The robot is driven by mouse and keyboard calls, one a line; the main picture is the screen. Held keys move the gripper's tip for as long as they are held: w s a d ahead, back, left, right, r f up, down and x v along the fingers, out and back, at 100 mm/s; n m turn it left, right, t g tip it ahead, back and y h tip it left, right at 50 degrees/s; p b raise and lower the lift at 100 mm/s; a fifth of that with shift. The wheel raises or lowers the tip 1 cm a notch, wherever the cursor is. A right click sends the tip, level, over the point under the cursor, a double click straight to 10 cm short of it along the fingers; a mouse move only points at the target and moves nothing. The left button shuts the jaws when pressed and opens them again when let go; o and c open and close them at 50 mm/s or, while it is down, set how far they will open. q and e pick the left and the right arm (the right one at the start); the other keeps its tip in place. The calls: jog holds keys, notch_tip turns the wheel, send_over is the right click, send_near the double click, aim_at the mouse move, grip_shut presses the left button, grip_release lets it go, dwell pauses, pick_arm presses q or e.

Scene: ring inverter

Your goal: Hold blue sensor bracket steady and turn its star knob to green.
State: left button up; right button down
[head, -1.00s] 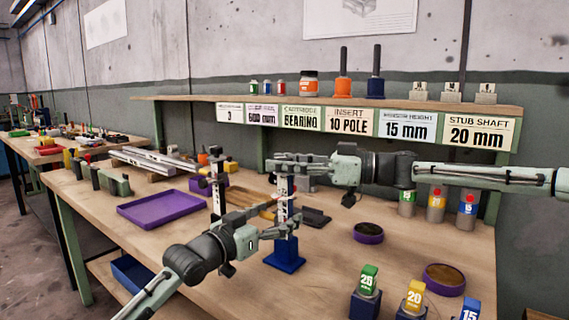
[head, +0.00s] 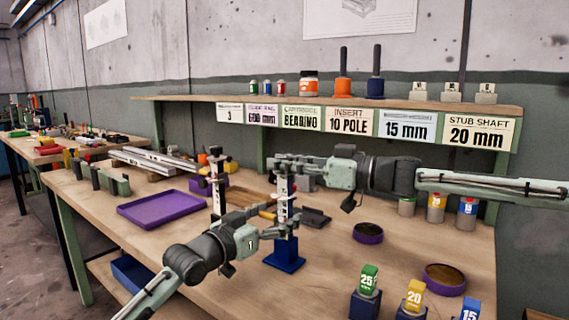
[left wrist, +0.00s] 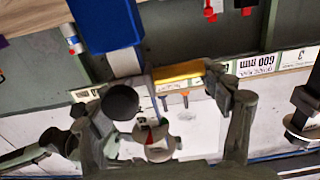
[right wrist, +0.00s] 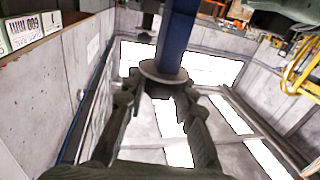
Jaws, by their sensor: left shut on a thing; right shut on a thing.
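The blue sensor bracket stands upright on the bench, with a blue base (head: 285,255) and a pale post (head: 283,195). My left gripper (head: 284,224) is shut on the post just above the base. My right gripper (head: 276,164) is shut at the top of the post, on what appears to be the star knob; its fingers cover it and no green mark can be made out. In the left wrist view the blue base (left wrist: 105,25) and post are at the top. In the right wrist view the fingers (right wrist: 162,100) meet below a grey disc under a blue part.
A purple tray (head: 160,209) lies left of the bracket. Round purple dishes (head: 368,233) and blocks marked 25, 20 and 15 (head: 367,280) are at the right. A labelled shelf (head: 330,101) runs behind. The front middle of the bench is clear.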

jog(key=m+t+h, duration=0.2)
jog(key=t, duration=0.1)
jog(key=m+t+h, duration=0.1)
jog(key=m+t, duration=0.1)
jog(key=shift+s+a+f+h, duration=0.2)
jog(key=shift+s+a+h, duration=0.05)
jog(key=shift+a+h, duration=0.15)
jog(key=shift+r+m+t+h, duration=0.1)
jog(key=shift+m+t+h, duration=0.9)
jog(key=shift+t+h, duration=0.1)
jog(key=m+t+h, duration=0.1)
jog(key=h, duration=0.1)
jog(key=m+t+h, duration=0.1)
jog(key=h, duration=0.1)
jog(key=shift+w+d+r+m, duration=0.1)
jog(key=shift+m, duration=0.2)
jog(key=shift+w+d+m+t+h, duration=0.15)
jog(key=shift+m+t+h, duration=0.15)
jog(key=shift+m+h, duration=0.3)
jog(key=shift+d+h, duration=0.15)
jog(key=shift+h, duration=0.25)
jog(key=c, duration=1.2)
grip_release()
jog(key=v, duration=1.2)
jog(key=shift+d, duration=0.1)
